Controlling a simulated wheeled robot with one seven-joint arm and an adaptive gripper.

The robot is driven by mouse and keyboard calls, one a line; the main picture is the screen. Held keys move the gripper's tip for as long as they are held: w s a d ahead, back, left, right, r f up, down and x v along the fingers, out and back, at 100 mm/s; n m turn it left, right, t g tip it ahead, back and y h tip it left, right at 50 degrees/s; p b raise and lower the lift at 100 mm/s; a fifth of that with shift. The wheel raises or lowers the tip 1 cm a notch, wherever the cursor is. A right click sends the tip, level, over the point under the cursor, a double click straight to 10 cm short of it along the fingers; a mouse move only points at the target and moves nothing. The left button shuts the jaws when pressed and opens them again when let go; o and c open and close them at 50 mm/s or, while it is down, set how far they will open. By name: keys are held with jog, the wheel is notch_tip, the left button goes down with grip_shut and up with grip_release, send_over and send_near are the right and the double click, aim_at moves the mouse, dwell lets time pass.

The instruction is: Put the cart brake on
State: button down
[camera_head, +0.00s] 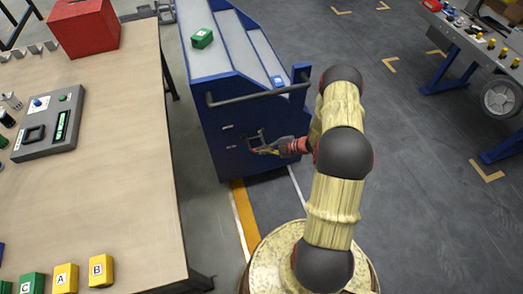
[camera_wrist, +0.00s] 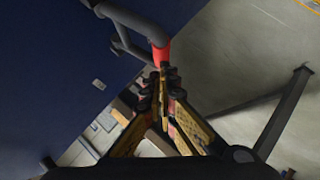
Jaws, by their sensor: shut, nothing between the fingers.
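The blue cart (camera_head: 222,117) stands beyond the workbench's right side, with a dark push handle (camera_head: 255,96) across its near end. A dark lever frame (camera_head: 257,138) sits low on that end panel. In the wrist view the lever is a grey bar (camera_wrist: 128,17) ending in a red tip (camera_wrist: 161,54). My gripper (camera_head: 264,151) is at the lever, its fingers shut and empty. In the wrist view my fingertips (camera_wrist: 164,75) lie right by the red tip; I cannot tell whether they touch it.
The wooden workbench (camera_head: 120,120) fills the left, with a red box (camera_head: 84,27), a grey device (camera_head: 48,122) and lettered blocks. A green block (camera_head: 202,38) and a small blue block (camera_head: 277,81) lie on the cart. Another cart (camera_head: 470,45) stands at right. Floor between is clear.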

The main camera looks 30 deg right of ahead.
jog(key=shift+f+b, duration=0.4)
jog(key=shift+s+f+t, duration=0.1)
jog(key=shift+f+t, duration=0.1)
jog(key=shift+t, duration=0.1)
jog(key=shift+w+f+n+t+b, duration=0.1)
jog(key=shift+f+n+t+b, duration=0.5)
jog(key=shift+f+b, duration=0.9)
jog(key=shift+w+f+n+t+b, duration=0.1)
jog(key=shift+f+n+t+b, duration=0.65)
jog(key=shift+b, duration=1.25)
jog(key=shift+f+m, duration=0.2)
jog(key=shift+m, duration=0.05)
jog(key=shift+r, duration=0.1)
jog(key=shift+r+p, duration=0.45)
jog(key=shift+r, duration=0.3)
jog(key=shift+s, duration=0.1)
